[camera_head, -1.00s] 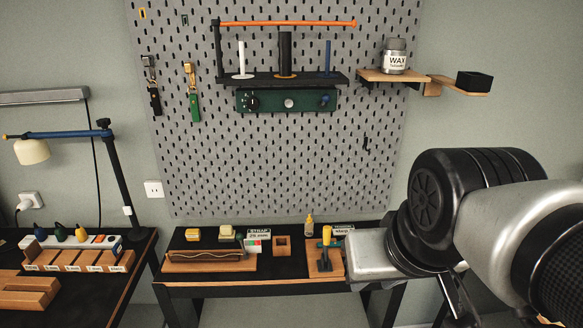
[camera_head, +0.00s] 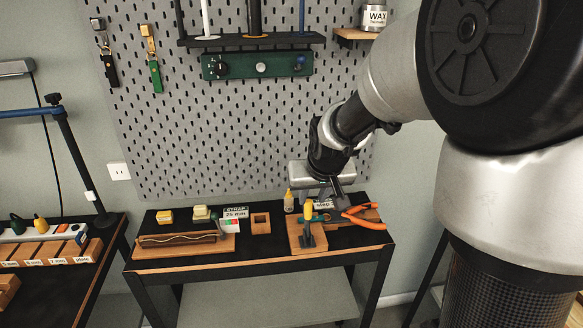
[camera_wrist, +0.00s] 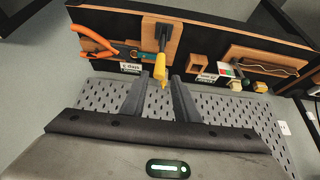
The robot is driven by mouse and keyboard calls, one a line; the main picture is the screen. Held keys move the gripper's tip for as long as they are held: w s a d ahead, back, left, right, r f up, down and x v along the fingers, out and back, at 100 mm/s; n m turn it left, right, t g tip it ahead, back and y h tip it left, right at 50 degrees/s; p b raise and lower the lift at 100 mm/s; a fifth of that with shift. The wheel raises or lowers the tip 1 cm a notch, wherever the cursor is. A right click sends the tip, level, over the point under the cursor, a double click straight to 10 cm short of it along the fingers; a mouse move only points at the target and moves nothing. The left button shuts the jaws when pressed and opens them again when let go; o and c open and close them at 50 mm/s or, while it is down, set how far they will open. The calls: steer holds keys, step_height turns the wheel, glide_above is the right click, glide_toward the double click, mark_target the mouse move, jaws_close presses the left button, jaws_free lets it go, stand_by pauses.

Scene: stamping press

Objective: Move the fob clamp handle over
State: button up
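The fob clamp stands on a small wooden base (camera_head: 296,238) at the right part of the black bench, with its yellow handle (camera_head: 309,211) pointing up. In the wrist view the yellow handle (camera_wrist: 160,74) points toward my gripper, with the dark clamp body and wooden base (camera_wrist: 175,42) beyond it. My gripper (camera_head: 328,191) hangs just behind and right of the handle in the head view. Its two fingers (camera_wrist: 160,88) are apart and empty. The handle shows between them in the wrist view, but I cannot tell whether it is within their reach.
Orange-handled pliers (camera_head: 366,218) lie right of the clamp. The pegboard (camera_head: 240,130) rises behind.

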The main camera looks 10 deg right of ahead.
mark_target(309, 206)
steer(key=b+x, duration=0.3)
steer(key=x, duration=0.4)
steer(key=shift+w+f+b, duration=0.1)
steer(key=shift+f+b, duration=0.2)
steer(key=shift+f, duration=0.1)
steer(key=shift+r, duration=0.4)
steer(key=c, duration=0.6)
steer(key=shift+o, duration=0.2)
steer(key=shift+s, duration=1.5)
steer(key=shift+s+f, duration=0.1)
steer(key=shift+f, duration=0.05)
steer(key=shift+s+f+b, duration=0.15)
steer(key=shift+s+b, duration=0.05)
steer(key=shift+s, duration=0.45)
steer(key=shift+s+f+b, duration=0.15)
steer(key=shift+s+b, duration=0.05)
steer(key=shift+s, duration=0.4)
